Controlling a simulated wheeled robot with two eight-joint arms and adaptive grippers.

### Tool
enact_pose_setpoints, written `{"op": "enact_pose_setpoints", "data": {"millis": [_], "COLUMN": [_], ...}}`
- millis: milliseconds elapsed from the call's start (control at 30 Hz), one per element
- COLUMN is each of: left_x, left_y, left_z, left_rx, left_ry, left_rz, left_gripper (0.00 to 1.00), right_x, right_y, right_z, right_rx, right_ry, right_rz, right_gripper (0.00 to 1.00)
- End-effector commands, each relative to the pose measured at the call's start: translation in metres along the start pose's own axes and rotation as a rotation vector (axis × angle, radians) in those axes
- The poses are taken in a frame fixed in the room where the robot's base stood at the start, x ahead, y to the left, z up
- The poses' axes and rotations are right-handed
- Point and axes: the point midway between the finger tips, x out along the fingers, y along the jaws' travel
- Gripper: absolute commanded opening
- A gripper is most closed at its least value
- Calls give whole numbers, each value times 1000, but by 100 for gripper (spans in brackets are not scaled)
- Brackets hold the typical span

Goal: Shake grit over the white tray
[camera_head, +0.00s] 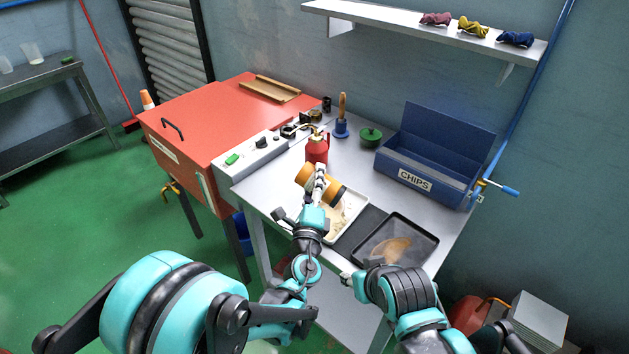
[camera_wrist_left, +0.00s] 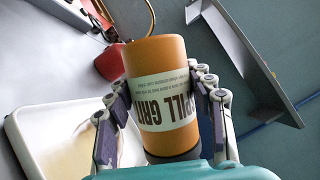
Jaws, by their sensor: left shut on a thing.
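The shaker lies tilted above the far part of the white tray (camera_head: 361,204). In the left wrist view the fingers of my left gripper (camera_wrist_left: 168,105) flank the shaker (camera_wrist_left: 155,65), and its white label reads upside down, ending in "GRIT". The white tray (camera_wrist_left: 22,125) shows at left there, with pale tan grit in it. The gripper and shaker hide part of the tray. My right arm is at the table's near edge; its fingers are not clear.
A black tray (camera_head: 428,236) with a tan pile stands right of the white tray. A red can (camera_head: 317,148), a blue handbell (camera_head: 341,127), a green lidded pot (camera_head: 371,136) and a blue CHIPS box (camera_head: 415,181) stand behind. A shelf (camera_head: 400,18) overhangs the back.

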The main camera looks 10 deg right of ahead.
Motion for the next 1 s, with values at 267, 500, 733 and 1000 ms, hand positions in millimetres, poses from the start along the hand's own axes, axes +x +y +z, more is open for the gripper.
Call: {"op": "enact_pose_setpoints", "data": {"millis": [267, 500, 733, 1000], "left_x": [2, 12, 22, 34], "left_y": [0, -1, -2, -3], "left_z": [-1, -7, -14, -22], "left_rx": [0, 1, 1, -1], "left_ry": [0, 0, 0, 0], "left_rz": [0, 0, 0, 0], "left_gripper": [13, 13, 13, 13], "right_x": [0, 0, 0, 0], "right_y": [0, 0, 0, 0], "right_z": [0, 0, 0, 0], "right_rx": [0, 0, 0, 0], "right_ry": [0, 0, 0, 0], "right_rz": [0, 0, 0, 0], "right_gripper": [40, 40, 40, 40]}}
